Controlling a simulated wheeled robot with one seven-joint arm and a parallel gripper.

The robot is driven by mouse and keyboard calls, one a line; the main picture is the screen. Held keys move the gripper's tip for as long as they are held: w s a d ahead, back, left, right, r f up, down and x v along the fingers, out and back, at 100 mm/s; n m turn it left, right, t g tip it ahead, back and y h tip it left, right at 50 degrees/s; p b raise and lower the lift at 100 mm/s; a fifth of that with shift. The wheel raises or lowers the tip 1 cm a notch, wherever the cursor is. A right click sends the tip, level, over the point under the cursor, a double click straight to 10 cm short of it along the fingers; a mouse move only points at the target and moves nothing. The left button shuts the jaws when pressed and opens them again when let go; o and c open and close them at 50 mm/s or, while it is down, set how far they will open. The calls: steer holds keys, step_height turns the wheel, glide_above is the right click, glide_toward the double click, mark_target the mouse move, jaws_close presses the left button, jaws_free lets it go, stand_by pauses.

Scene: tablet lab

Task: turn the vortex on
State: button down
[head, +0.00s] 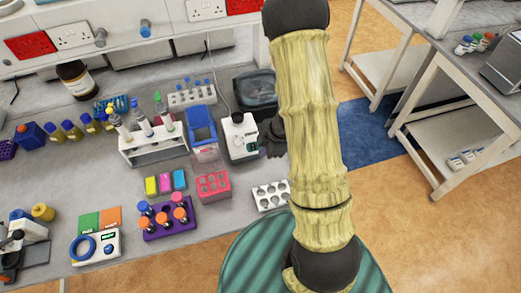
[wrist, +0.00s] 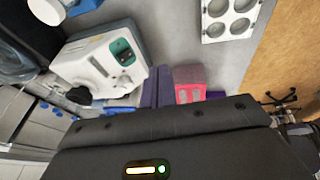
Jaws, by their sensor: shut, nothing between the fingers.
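The vortex (head: 238,138) is a small white machine with a dark round top, on the bench left of my arm. In the wrist view the vortex (wrist: 92,68) shows at the upper left, with a dark switch (wrist: 124,52) on a green panel and a black knob (wrist: 79,95). I cannot tell the switch's position. My gripper (head: 274,143) is just right of the vortex in the head view, partly hidden by my arm. In the wrist view my gripper (wrist: 158,74) has its fingers shut and empty, beside the vortex; contact is unclear.
A pink rack (head: 208,186) and a white holed rack (head: 271,196) stand in front of the vortex. A blue container (head: 201,126) is left of it. A dark basin (head: 256,90) is behind. Bare bench lies between the vortex and white rack.

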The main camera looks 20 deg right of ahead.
steer(key=s+p+v, duration=0.1)
steer(key=v, duration=0.5)
steer(key=shift+d, duration=0.2)
step_height(320, 180, up, 5)
steer(key=w+d+m+t+h+b, duration=0.1)
steer(key=d+m+t+h+b, duration=0.2)
steer(key=m, duration=0.6)
steer(key=s+a+r+m+g+b, duration=0.1)
steer(key=s+a+m+g+b, duration=0.1)
steer(key=s+a+m, duration=0.4)
steer(key=s+m+b, duration=0.1)
steer(key=s+m, duration=0.1)
steer(key=shift+s+a+r+m+g+b, duration=0.25)
steer(key=shift+s+r+m+g+b, duration=0.05)
steer(key=shift+s+r+m+b, duration=0.1)
